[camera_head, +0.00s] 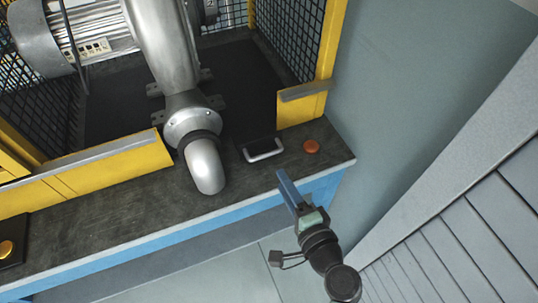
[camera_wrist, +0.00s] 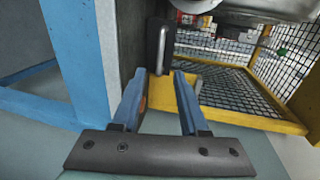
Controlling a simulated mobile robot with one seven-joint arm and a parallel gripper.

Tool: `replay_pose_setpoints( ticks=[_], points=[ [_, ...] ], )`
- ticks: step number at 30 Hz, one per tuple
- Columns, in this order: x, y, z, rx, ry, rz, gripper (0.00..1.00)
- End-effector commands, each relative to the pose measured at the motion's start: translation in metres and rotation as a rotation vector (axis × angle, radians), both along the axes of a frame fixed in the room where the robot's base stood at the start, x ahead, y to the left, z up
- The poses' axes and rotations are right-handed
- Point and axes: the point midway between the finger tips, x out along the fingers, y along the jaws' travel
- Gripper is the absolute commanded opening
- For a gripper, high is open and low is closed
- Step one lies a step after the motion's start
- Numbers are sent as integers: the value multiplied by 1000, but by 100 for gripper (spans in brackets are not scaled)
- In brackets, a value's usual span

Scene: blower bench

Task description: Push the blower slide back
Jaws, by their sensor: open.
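The grey metal blower (camera_head: 165,50) stands on the dark bench, its bent outlet pipe (camera_head: 205,165) pointing toward the front edge.
An orange round button (camera_head: 311,146) is on the bench right of the block, close to my gripper. Yellow guard rails (camera_head: 110,170) and black mesh (camera_head: 290,35) enclose the blower. The blue bench frame (camera_head: 180,236) runs below the front edge. Open floor lies in front.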

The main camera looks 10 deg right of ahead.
Motion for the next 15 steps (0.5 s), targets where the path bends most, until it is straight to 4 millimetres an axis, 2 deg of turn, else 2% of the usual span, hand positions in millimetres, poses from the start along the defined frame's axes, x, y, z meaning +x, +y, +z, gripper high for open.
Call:
replay_pose_setpoints(
  ticks=[1, 6, 10, 15],
  points=[
    [12, 4, 0, 0, -3, 3, 44],
    [46, 13, -8, 0, -2, 2, 44],
    [66, 19, -12, -1, -3, 2, 44],
    [82, 22, -16, -1, -2, 1, 44]
  ],
)
